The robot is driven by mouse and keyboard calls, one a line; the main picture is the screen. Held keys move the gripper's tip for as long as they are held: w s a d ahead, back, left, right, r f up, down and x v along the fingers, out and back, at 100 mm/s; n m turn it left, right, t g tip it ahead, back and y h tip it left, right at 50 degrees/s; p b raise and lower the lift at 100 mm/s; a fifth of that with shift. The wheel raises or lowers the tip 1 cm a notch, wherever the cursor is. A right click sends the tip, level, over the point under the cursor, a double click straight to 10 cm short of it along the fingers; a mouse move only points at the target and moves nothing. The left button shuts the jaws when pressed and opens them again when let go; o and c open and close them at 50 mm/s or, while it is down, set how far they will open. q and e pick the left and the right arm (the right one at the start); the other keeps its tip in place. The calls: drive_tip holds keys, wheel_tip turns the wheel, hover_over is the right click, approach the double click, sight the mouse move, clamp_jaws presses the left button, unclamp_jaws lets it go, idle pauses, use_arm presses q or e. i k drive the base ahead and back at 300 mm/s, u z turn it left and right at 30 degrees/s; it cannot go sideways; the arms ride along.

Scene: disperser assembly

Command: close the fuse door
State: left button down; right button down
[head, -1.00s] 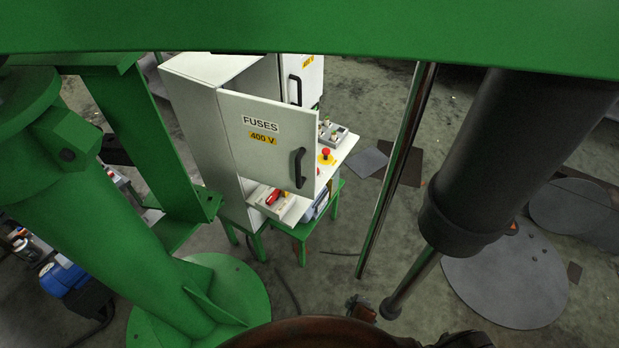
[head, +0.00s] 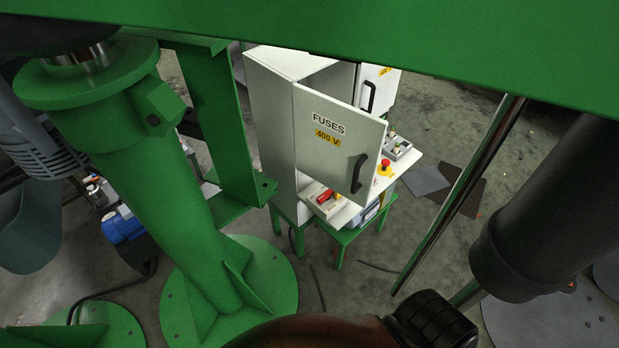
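The fuse door (head: 337,137) is a light grey panel labelled "FUSES 400 V". It stands open, swung out from the fuse cabinet (head: 269,130). Its black handle (head: 359,174) is on the right side of the door. The door's left edge meets the cabinet, and a dark gap shows above the door. Part of the cabinet's inside is hidden behind the door. Neither of my grippers is in view, and nothing is seen touching the door.
A green column (head: 170,200) stands left of the cabinet, and a green beam (head: 400,45) crosses the top. A thin pole (head: 460,195) and a dark cylinder (head: 545,215) stand at right. A control shelf with a red button (head: 385,163) lies beside the door.

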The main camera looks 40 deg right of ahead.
sight(339, 145)
drive_tip(key=u, duration=0.4)
drive_tip(key=k, duration=0.2)
drive_tip(key=z, duration=2.55)
